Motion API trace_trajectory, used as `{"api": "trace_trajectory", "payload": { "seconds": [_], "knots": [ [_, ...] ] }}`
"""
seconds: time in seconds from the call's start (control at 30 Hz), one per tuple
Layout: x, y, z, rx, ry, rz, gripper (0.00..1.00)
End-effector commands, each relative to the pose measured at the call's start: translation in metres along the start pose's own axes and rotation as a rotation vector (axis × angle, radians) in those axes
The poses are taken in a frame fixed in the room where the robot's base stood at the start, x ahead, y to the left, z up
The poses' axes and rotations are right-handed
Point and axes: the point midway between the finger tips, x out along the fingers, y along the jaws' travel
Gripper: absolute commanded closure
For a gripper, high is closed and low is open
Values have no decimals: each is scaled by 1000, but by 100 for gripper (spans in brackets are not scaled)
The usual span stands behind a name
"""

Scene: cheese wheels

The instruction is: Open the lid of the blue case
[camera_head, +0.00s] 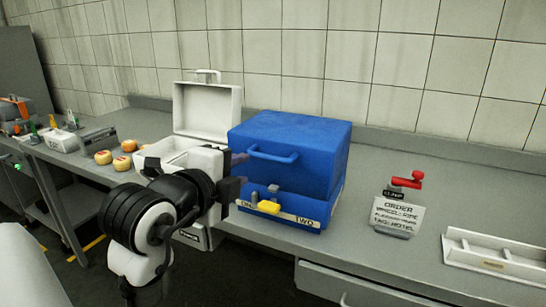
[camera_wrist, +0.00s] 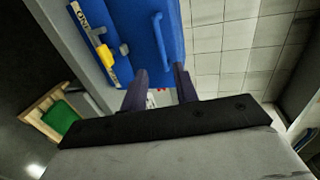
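The blue case (camera_head: 310,150) stands on the counter in the middle of the head view, with its lid down. A blue bar handle (camera_head: 272,156) is on the lid's front. Below it are a yellow latch (camera_head: 268,207), small grey parts and a label strip reading ONE and TWO. The wrist view shows the blue case (camera_wrist: 135,30), its handle (camera_wrist: 158,35) and the yellow latch (camera_wrist: 105,54). My gripper (camera_head: 240,170) is at the case's front left. Its two dark fingers (camera_wrist: 161,76) are apart with nothing between them. Whether a finger touches the case is unclear.
A white case (camera_head: 207,108) with its lid up stands left of the blue case, partly hidden by my arm. Several cheese wheels (camera_head: 122,163) lie farther left. An order sign (camera_head: 397,214) with a red-topped part and a white tray (camera_head: 492,256) stand at right. Tiled wall behind.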

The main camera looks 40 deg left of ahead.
Motion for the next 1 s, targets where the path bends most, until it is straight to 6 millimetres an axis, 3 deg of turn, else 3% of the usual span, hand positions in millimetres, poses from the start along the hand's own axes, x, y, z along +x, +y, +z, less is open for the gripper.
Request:
{"api": "trace_trajectory", "payload": {
  "seconds": [0.3,0.5,0.7,1.0],
  "knots": [
    [67,-2,-1,-3,2,0,70],
    [101,-2,0,-4,1,-2,70],
    [118,-1,0,-3,0,-2,70],
    [120,-1,0,-2,-1,-4,70]
  ]
}}
